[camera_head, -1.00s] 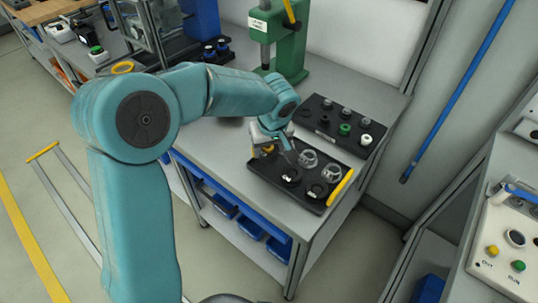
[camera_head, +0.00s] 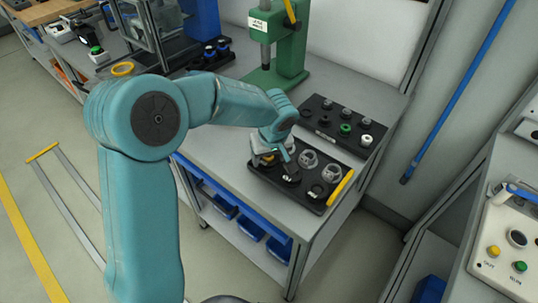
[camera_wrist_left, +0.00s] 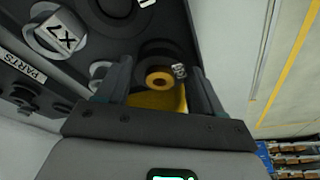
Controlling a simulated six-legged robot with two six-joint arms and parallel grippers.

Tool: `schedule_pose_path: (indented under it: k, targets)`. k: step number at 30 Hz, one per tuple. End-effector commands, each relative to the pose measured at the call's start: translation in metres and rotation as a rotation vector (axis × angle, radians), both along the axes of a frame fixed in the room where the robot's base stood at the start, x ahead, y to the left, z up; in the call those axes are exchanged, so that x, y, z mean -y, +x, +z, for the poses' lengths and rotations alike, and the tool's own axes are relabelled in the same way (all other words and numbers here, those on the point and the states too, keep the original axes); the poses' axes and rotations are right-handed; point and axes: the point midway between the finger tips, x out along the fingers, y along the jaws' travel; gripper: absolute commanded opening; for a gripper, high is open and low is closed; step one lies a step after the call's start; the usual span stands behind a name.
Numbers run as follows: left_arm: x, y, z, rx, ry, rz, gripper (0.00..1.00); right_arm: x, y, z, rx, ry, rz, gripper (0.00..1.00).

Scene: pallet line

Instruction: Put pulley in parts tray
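The tray (camera_head: 262,178) is black with yellow handles and stands near the front of the grey bench. In the left wrist view, a dark round part with a brass-coloured hub (camera_wrist_left: 158,78), which looks like the pulley, lies between the fingers of the left gripper (camera_wrist_left: 160,84). I cannot tell whether the fingers press on it or stand clear. A yellow bar (camera_wrist_left: 158,100) shows below it. A "PARTS" label (camera_wrist_left: 22,66) is at the left. My right gripper is not in view.
A second black tray (camera_head: 322,129) with small parts lies behind. A green press (camera_head: 287,55) stands at the back of the bench. A control panel (camera_head: 507,238) is at the right. Blue bins (camera_head: 250,228) sit below the bench top.

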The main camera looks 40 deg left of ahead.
Motion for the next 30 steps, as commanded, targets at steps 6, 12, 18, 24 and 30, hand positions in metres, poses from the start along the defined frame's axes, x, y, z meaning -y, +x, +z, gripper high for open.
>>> schedule_pose_path:
  k: [6,12,18,24,30]
  targets:
    - [0.006,-0.004,0.031,0.006,0.000,0.000,0.67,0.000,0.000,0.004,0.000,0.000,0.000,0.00]
    - [0.016,-0.011,0.078,0.006,0.000,0.000,0.67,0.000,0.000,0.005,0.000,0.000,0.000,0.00]
    - [0.023,-0.017,0.109,0.004,0.000,-0.001,0.67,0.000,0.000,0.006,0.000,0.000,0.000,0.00]
    - [0.025,-0.020,0.118,0.001,-0.001,0.000,0.67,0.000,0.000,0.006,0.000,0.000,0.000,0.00]
    - [0.025,-0.020,0.118,0.000,0.000,0.000,0.67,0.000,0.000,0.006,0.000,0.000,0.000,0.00]
